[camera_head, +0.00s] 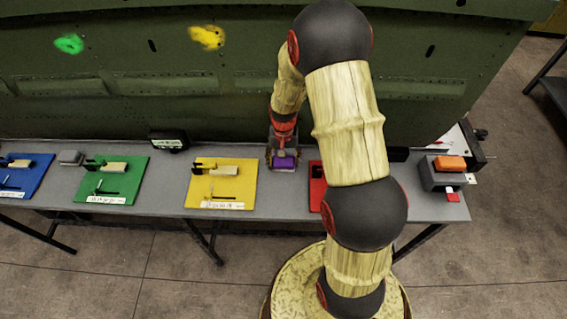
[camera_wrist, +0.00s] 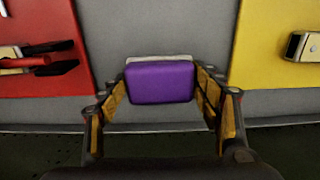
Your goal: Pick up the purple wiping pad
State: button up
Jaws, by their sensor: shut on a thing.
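The purple wiping pad (camera_wrist: 160,82) is a purple block with a pale layer along its far edge. It sits between the two fingers of my gripper (camera_wrist: 162,88), which press on its left and right sides. In the head view the purple pad (camera_head: 285,163) shows just below my gripper (camera_head: 284,152), over the grey table (camera_head: 270,204) between the yellow mat and the red mat. I cannot tell whether the pad touches the table or is slightly above it.
Yellow (camera_head: 247,175), green (camera_head: 137,188), blue (camera_head: 40,175) and red (camera_head: 315,185) mats with tools lie along the table. A grey holder with an orange block (camera_head: 451,163) stands at the right end. The green fuselage panel (camera_head: 190,95) rises behind, with green (camera_head: 69,44) and yellow (camera_head: 207,37) patches.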

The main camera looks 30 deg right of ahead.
aim_at(284, 161)
jog(key=shift+c, duration=1)
jog(key=shift+r, duration=0.6)
notch_tip(284, 161, up, 2)
jog(key=shift+s+r+p, duration=0.15)
jog(key=shift+r+p, duration=0.1)
jog(key=shift+p, duration=0.2)
jog(key=s+r, duration=0.3)
jog(key=s, duration=0.1)
jog(key=s+r+p, duration=0.1)
jog(key=s+r, duration=0.2)
jog(key=s, duration=0.2)
jog(key=s+r, duration=0.3)
jog(key=s, duration=0.1)
jog(key=shift+s+d+r+p, duration=0.1)
jog(key=shift+s+r+p, duration=0.05)
jog(key=shift+s+p, duration=0.25)
